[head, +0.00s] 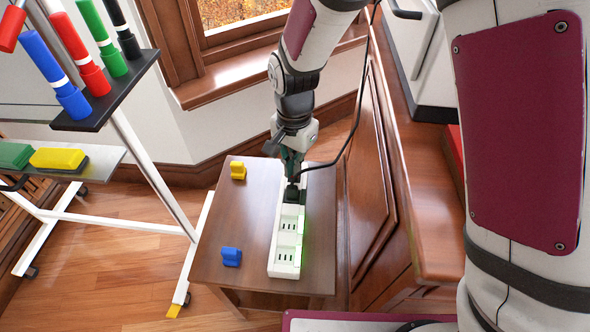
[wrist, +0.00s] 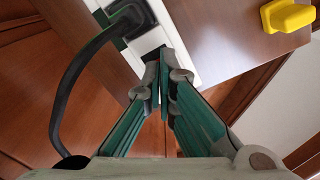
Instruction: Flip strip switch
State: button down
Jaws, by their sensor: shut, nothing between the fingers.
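The white power strip (head: 286,243) lies lengthwise on a small brown wooden table, with sockets showing and a green glow along its right side. A black plug with a cable (head: 318,166) sits at its far part, and the plug also shows in the wrist view (wrist: 128,20). My gripper (head: 291,176) is at the far end of the strip, pointing down. In the wrist view its green fingers (wrist: 163,72) are together at the strip's end, with nothing between them. The switch itself is hidden by the fingers; I cannot tell whether they touch it.
A yellow block (head: 238,170) and a blue block (head: 231,256) stand on the table (head: 222,215) left of the strip. A whiteboard stand with markers (head: 90,65) is at the left. A wooden cabinet (head: 372,190) rises close at the right.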

jog(key=shift+f, duration=0.25)
jog(key=shift+r, duration=0.1)
jog(key=shift+r+p, duration=2.85)
jog(key=shift+r, duration=0.6)
